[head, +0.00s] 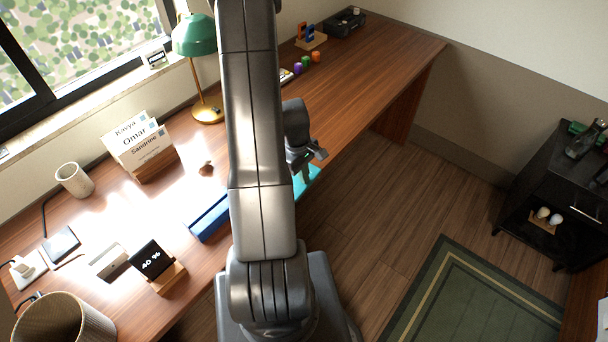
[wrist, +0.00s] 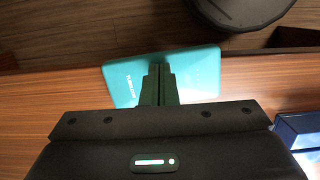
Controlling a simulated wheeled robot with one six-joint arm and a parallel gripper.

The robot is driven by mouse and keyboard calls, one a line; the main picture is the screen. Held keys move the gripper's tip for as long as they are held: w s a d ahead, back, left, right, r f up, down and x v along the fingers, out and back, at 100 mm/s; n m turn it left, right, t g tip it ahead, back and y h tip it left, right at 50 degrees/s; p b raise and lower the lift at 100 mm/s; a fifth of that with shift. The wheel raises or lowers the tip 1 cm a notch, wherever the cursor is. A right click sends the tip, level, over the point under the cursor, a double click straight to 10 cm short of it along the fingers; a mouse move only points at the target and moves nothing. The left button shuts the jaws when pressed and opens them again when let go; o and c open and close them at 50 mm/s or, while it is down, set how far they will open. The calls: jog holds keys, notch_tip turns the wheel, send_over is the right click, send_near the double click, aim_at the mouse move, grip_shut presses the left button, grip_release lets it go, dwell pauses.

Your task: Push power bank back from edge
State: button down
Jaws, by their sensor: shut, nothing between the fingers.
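The power bank (wrist: 198,72) is a flat teal slab with pale lettering, lying at the desk's front edge. In the wrist view its far part sticks out past the edge over the dark floor. It also shows in the head view (head: 311,179), partly hidden by my arm and gripper. My gripper (wrist: 159,68) is shut and empty, its fingertips over the middle of the power bank in the wrist view. In the head view my gripper (head: 306,174) is at the desk's front edge. I cannot tell whether the fingers touch the power bank.
The wooden desk (head: 370,60) has clear room at the far right. A blue object (head: 208,218) lies near the front edge, left of the power bank in the head view.

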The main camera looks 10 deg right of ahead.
jog(key=shift+s+f, duration=0.35)
jog(key=shift+f, duration=0.05)
jog(key=w+a, duration=0.3)
jog(key=w+a+b, duration=0.1)
jog(key=w+a, duration=0.2)
jog(key=w, duration=0.1)
jog(key=w+a, duration=0.3)
jog(key=w, duration=0.1)
jog(key=shift+w, duration=0.25)
jog(key=shift+w+a, duration=0.3)
jog(key=shift+w, duration=0.1)
jog(key=shift+r, duration=0.1)
jog(key=shift+w+a+r, duration=0.1)
jog(key=shift+w+r, duration=0.2)
jog(key=shift+r, duration=0.25)
jog(key=shift+s, duration=0.1)
jog(key=shift+s, duration=0.1)
